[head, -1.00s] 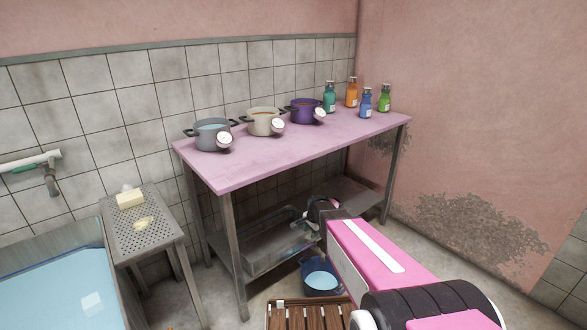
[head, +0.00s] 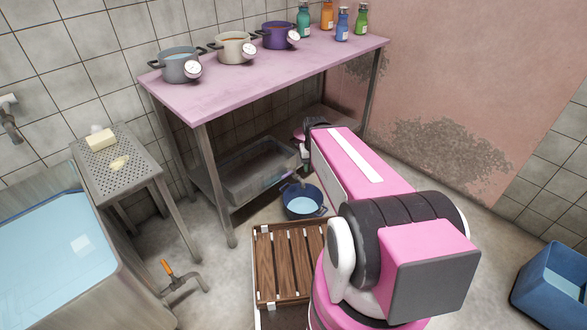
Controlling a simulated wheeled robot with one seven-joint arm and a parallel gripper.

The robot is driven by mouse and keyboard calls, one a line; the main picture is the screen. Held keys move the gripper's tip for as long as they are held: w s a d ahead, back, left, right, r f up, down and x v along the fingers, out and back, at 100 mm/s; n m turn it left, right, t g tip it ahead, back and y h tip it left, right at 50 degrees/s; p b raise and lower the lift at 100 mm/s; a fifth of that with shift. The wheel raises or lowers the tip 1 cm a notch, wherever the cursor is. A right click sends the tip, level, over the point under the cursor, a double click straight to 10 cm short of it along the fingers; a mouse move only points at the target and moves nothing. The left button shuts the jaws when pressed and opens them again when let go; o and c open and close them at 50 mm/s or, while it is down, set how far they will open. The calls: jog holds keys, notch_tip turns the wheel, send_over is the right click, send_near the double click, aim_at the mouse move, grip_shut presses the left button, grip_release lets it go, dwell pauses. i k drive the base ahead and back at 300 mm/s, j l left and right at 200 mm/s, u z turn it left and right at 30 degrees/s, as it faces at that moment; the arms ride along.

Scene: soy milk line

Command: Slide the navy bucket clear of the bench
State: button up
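The navy bucket (head: 318,211), with light blue liquid inside, stands upright on the floor by the front edge of the pink-topped bench (head: 215,92), partly under the lower shelf's edge as far as I can see. My gripper (head: 292,181) is low under the bench top, just behind and above the bucket's far rim. My pink arm hides part of it. Its fingers are small and dark against the shelf, so I cannot tell whether they are open or touch the bucket.
A slatted wooden platform (head: 290,262) lies just in front of the bucket. A clear tray (head: 245,182) sits on the lower shelf. A blue bin (head: 548,283) is at right.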

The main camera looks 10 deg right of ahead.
aim_at(300, 204)
jog(key=k+j+z, duration=0.2)
jog(key=j+z, duration=0.2)
jog(key=k+j+z, duration=0.6)
jog(key=z, duration=0.15)
